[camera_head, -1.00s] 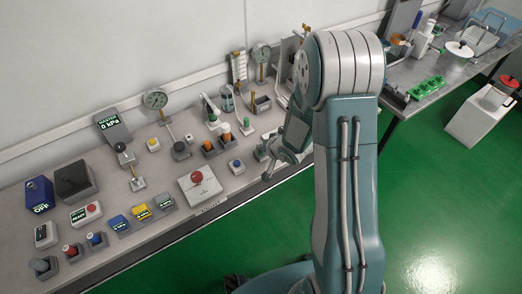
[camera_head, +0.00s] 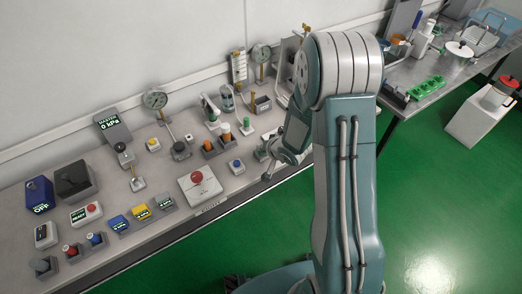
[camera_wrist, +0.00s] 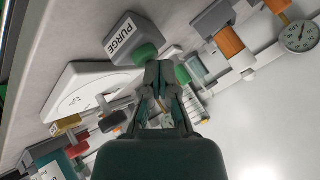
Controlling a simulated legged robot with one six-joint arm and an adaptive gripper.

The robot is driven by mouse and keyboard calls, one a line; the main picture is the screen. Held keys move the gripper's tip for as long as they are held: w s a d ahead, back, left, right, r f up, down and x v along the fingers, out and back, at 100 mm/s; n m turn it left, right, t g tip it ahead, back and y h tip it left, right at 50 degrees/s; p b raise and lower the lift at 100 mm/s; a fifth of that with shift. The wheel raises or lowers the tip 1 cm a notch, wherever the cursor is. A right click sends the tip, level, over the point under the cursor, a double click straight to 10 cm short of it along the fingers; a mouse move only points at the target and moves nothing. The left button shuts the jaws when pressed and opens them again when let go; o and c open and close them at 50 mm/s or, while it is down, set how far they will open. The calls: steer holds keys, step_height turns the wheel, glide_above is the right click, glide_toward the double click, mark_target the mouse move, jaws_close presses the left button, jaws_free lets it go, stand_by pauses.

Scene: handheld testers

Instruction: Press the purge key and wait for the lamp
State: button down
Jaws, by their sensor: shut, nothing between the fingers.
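The purge key is a grey block labelled PURGE (camera_wrist: 120,40) with a green button (camera_wrist: 147,54) in the wrist view. My gripper (camera_wrist: 160,68) is shut and empty, its fingertips just beside the green button and partly overlapping it. I cannot tell whether they touch. In the head view my gripper (camera_head: 267,164) is low over the bench's front edge, right of a blue button box (camera_head: 236,166). The purge block is not clearly visible there. I cannot identify the lamp in either view.
A white box with a red knob (camera_head: 198,180) stands left of the gripper. Several small boxes crowd the bench's left part. Green floor (camera_head: 440,200) lies open in front.

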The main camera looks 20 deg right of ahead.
steer(key=shift+r, duration=0.75)
steer(key=shift+r, duration=2.5)
steer(key=s+d+r+h, duration=0.2)
steer(key=s+r, duration=0.1)
steer(key=r, duration=0.3)
steer(key=s+d+r+n+h, duration=0.1)
steer(key=s+r+h, duration=0.15)
steer(key=r, duration=0.25)
steer(key=s+d+r+h, duration=0.1)
steer(key=s+d+r, duration=0.15)
steer(key=r, duration=0.35)
steer(key=s+a+r+n+g+y, duration=0.1)
steer(key=s+a+r, duration=0.1)
steer(key=s, duration=0.7)
steer(key=s+a+r+n+g, duration=0.1)
steer(key=s+a+r+n, duration=0.1)
steer(key=s, duration=0.8)
step_height(320, 180, up, 2)
steer(key=shift+a+r+g+y, duration=0.1)
steer(key=shift+a+g+y, duration=0.3)
steer(key=shift+a, duration=0.4)
